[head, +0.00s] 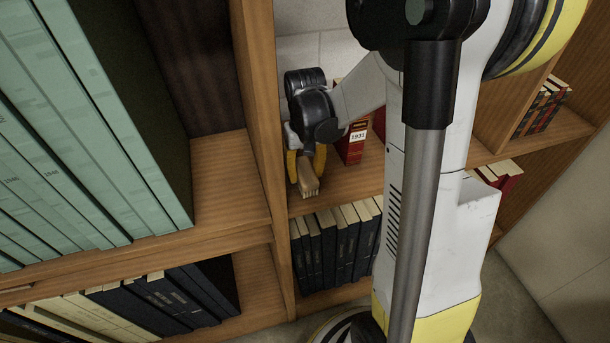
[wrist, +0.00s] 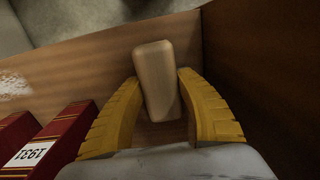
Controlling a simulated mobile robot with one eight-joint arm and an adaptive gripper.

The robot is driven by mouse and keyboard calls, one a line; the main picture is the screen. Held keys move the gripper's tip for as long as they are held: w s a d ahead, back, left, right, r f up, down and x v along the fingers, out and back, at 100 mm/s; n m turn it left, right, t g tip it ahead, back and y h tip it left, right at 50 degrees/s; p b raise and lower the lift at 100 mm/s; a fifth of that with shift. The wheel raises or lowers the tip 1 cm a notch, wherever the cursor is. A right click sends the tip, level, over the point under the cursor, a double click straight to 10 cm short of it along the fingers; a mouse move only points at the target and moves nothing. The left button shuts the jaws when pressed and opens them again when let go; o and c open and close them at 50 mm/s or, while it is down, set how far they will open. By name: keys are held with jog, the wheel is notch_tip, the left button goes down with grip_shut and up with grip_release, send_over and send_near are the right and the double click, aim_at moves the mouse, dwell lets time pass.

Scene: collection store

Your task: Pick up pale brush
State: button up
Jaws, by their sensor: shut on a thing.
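The pale brush (wrist: 156,80) shows in the wrist view as a light wooden block between the two yellow fingers of my gripper (wrist: 158,100). In the head view the brush (head: 308,180) juts down from the fingers, over the wooden shelf. My gripper (head: 306,162) is shut on the brush. The fingers hide part of it in the head view. I cannot tell whether the brush touches the shelf board.
Red books (head: 351,146), one labelled 1931, stand on the same shelf right of my gripper. A wooden upright (head: 262,120) is close on the left. Dark books (head: 335,240) fill the shelf below. Tall green volumes (head: 75,150) stand in the left bay.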

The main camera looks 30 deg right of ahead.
aim_at(307, 171)
jog(key=shift+r, duration=0.5)
jog(key=r+p, duration=0.1)
jog(key=r, duration=0.1)
jog(key=r+p, duration=0.1)
jog(key=r, duration=0.1)
jog(key=shift+s+d, duration=0.1)
jog(key=shift+s, duration=0.3)
jog(key=s+d+r+p, duration=0.2)
jog(key=s+r, duration=0.4)
jog(key=s, duration=0.4)
jog(key=shift+s+d+p, duration=0.2)
jog(key=shift+s+p, duration=0.1)
jog(key=shift+p, duration=0.35)
